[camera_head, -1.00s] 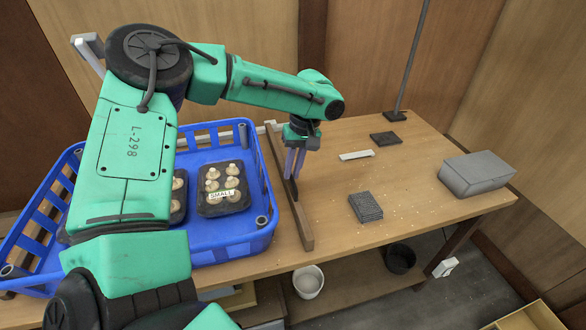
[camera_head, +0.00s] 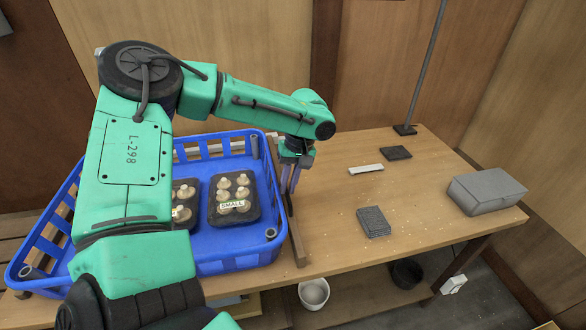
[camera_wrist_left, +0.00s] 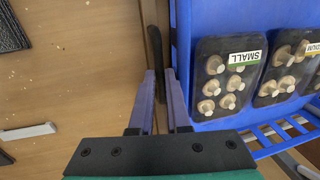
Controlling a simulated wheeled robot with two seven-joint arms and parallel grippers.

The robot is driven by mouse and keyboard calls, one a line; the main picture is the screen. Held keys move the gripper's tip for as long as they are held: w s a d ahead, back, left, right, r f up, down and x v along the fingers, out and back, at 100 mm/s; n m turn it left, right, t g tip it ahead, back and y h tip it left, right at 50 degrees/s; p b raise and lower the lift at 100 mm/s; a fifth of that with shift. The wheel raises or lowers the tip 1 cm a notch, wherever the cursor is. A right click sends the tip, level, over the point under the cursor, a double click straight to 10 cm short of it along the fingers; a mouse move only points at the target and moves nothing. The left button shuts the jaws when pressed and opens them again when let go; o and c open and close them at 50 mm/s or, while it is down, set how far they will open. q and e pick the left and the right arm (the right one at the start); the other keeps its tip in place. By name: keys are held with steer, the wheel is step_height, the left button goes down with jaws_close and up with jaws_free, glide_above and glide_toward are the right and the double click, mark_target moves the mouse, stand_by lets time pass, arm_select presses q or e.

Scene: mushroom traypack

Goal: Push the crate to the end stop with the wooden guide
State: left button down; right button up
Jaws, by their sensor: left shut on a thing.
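The blue crate (camera_head: 240,267) stands on the left of the table and holds black trays of mushrooms. The brown wooden guide (camera_head: 299,245) runs along the crate's right side; it also shows in the left wrist view (camera_wrist_left: 152,15). It lies very close to the crate's side; I cannot tell whether they touch all along. My left gripper (camera_head: 290,186) is shut on the guide, its purple fingers (camera_wrist_left: 160,80) on either side of it. The crate's left part is partly hidden by my left arm. I cannot pick out the end stop. My right gripper is not in view.
Right of the guide the table (camera_head: 335,215) is mostly clear. A dark stack (camera_head: 373,222), a pale bar (camera_head: 366,169), a black pad (camera_head: 397,153), a post (camera_head: 405,130) and a grey box (camera_head: 487,191) stand there. A white bucket (camera_head: 314,293) is below.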

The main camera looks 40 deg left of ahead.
arm_select(q)
steer(key=c, duration=0.9)
jaws_free()
steer(key=shift+w+r, duration=0.1)
steer(key=w+d+r, duration=0.2)
steer(key=w+r, duration=0.1)
steer(key=r, duration=0.4)
steer(key=w+d+r, duration=0.2)
steer(key=r, duration=0.5)
steer(key=w+a+r+m+t+y+p, duration=0.1)
steer(key=w+a+r+t, duration=0.1)
steer(key=w+r, duration=0.3)
steer(key=w+a+r+m+t+y+p, duration=0.1)
steer(key=w+a+r+t, duration=0.2)
steer(key=w+r+t, duration=0.2)
steer(key=w+a+r+m+t+y+p, duration=0.1)
steer(key=w+r+t, duration=0.3)
steer(key=w, duration=0.4)
steer(key=shift+w+a+r+m+y, duration=0.15)
steer(key=shift+a+r+m+y, duration=0.2)
steer(key=shift+a+r, duration=0.5)
